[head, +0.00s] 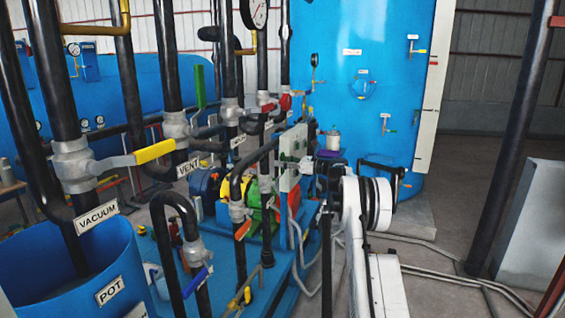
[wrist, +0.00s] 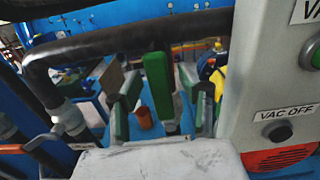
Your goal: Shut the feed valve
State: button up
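No label that I can read says feed, so I cannot tell which valve is the feed valve. In the wrist view, my gripper (wrist: 162,93) is open, with its dark, green-edged fingers spread apart. An upright green handle (wrist: 157,80) shows between the fingers, with gaps on both sides; I see no grip on it.
A grey panel box (wrist: 255,75) labelled VAC OFF stands close on the right. A black pipe (wrist: 130,38) crosses above the fingers. In the head view, a yellow lever (head: 155,151), a blue lever (head: 195,283) and several pipes crowd the left.

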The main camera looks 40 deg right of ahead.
grip_shut()
jog(key=shift+a, duration=0.15)
dwell(0.4)
